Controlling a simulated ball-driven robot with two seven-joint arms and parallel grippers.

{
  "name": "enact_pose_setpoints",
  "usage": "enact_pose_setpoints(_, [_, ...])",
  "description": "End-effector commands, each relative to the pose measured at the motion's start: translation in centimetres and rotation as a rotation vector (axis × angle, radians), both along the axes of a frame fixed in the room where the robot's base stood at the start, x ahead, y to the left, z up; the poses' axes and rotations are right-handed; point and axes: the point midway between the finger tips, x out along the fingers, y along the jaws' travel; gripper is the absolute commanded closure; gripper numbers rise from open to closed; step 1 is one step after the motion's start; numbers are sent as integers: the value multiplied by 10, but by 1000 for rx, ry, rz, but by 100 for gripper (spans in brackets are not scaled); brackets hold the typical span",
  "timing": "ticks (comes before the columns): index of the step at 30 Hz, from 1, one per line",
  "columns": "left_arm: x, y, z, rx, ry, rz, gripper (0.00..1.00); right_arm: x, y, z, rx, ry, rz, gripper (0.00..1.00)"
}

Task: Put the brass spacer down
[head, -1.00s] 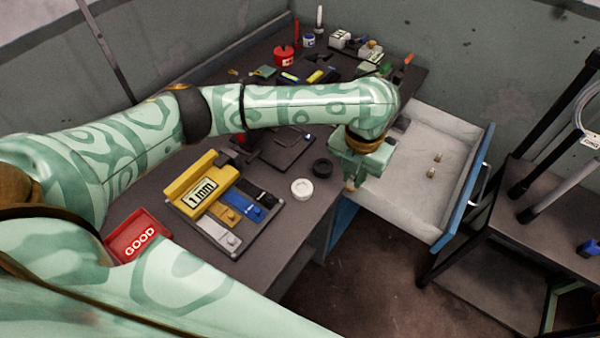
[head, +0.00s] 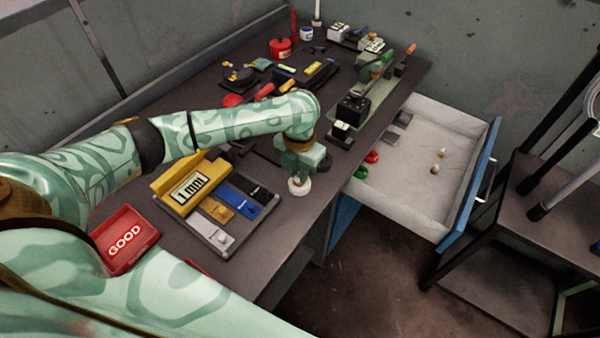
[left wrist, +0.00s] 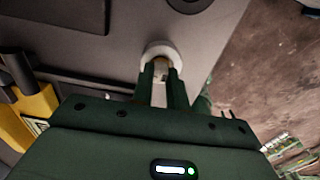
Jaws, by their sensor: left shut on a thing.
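My left gripper (head: 299,181) is over the white ring (head: 299,188) on the dark bench, near its front edge. In the left wrist view the same gripper (left wrist: 162,70) has its two fingers close together at the white ring (left wrist: 162,50). A small brass-coloured piece, the brass spacer (left wrist: 166,63), shows between the fingertips, and the gripper is shut on it. Most of the spacer is hidden by the fingers. I cannot tell whether it touches the ring or the bench. My right gripper is not in view.
A gauge tray with a yellow "1 mm" block (head: 190,187) stands left of the gripper. A red GOOD tray (head: 125,240) is further left. The open drawer (head: 400,200) on the right holds small brass-coloured pieces (head: 435,169). A dark ring (left wrist: 190,3) lies near the white ring.

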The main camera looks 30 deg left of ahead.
Motion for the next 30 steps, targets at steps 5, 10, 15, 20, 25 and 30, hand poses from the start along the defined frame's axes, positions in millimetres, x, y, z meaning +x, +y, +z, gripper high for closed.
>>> enact_pose_setpoints(5, [0,0,0,-1,-2,0,100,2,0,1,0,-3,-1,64])
enact_pose_setpoints(10, [0,-1,-2,-1,-1,0,100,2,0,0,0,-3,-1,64])
enact_pose_setpoints(15, [0,-1,-3,-1,-1,0,63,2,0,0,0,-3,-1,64])
enact_pose_setpoints(20, [0,-1,-3,-1,-1,0,63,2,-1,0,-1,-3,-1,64])
enact_pose_setpoints(25, [1,0,6,-1,-3,0,63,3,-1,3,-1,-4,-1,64])
enact_pose_setpoints(30, [1,-1,43,-2,-7,0,63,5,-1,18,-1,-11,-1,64])
